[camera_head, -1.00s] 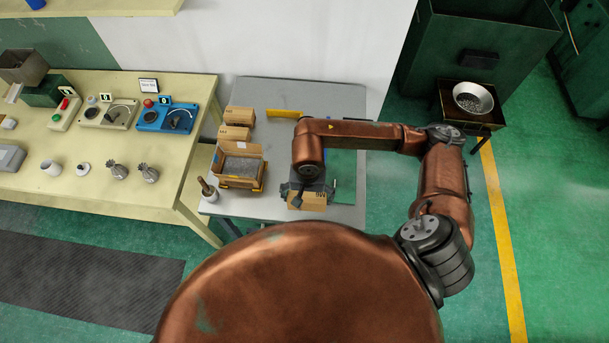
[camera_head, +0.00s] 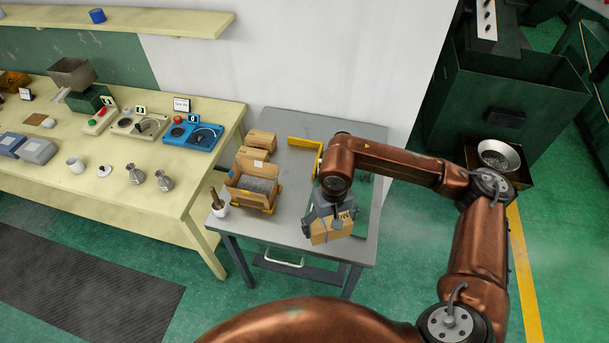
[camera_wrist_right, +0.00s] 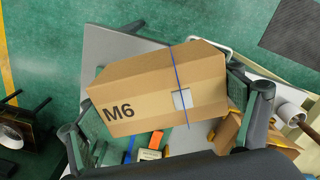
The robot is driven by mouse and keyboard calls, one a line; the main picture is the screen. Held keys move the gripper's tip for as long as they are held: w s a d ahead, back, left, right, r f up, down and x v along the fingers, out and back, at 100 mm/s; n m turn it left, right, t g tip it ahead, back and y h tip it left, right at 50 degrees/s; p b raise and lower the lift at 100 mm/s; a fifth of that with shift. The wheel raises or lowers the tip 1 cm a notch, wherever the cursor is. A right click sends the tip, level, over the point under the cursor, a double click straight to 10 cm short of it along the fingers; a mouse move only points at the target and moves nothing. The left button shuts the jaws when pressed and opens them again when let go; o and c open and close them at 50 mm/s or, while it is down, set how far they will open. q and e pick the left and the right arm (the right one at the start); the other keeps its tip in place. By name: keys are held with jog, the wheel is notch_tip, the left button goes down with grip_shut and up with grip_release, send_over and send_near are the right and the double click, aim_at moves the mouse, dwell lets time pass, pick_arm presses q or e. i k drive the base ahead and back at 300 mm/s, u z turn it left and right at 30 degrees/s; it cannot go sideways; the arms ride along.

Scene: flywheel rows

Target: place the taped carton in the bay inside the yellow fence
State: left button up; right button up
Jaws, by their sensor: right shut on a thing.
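A brown cardboard carton (camera_head: 326,230) is held in my right gripper (camera_head: 330,217) over the front part of the grey table (camera_head: 285,225). In the right wrist view the carton (camera_wrist_right: 160,88) has "M6" printed on it, a thin blue band and a pale patch. One finger is at each end of it. It looks tilted in the head view; I cannot tell its gap to the tabletop. The L-shaped yellow fence (camera_head: 304,143) stands at the back of the table, its right part close behind my arm. The bay by it is partly hidden. My left gripper is out of view.
Two closed cartons (camera_head: 261,140) and an open box (camera_head: 253,185) with grey contents stand left of the fence. A white cup with a brown handle (camera_head: 220,209) is at the front left corner. A cream bench (camera_head: 110,185) adjoins at left.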

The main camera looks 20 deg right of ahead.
aim_at(298, 161)
jog(key=u, duration=0.45)
jog(key=i, duration=1.2)
jog(key=z, duration=0.15)
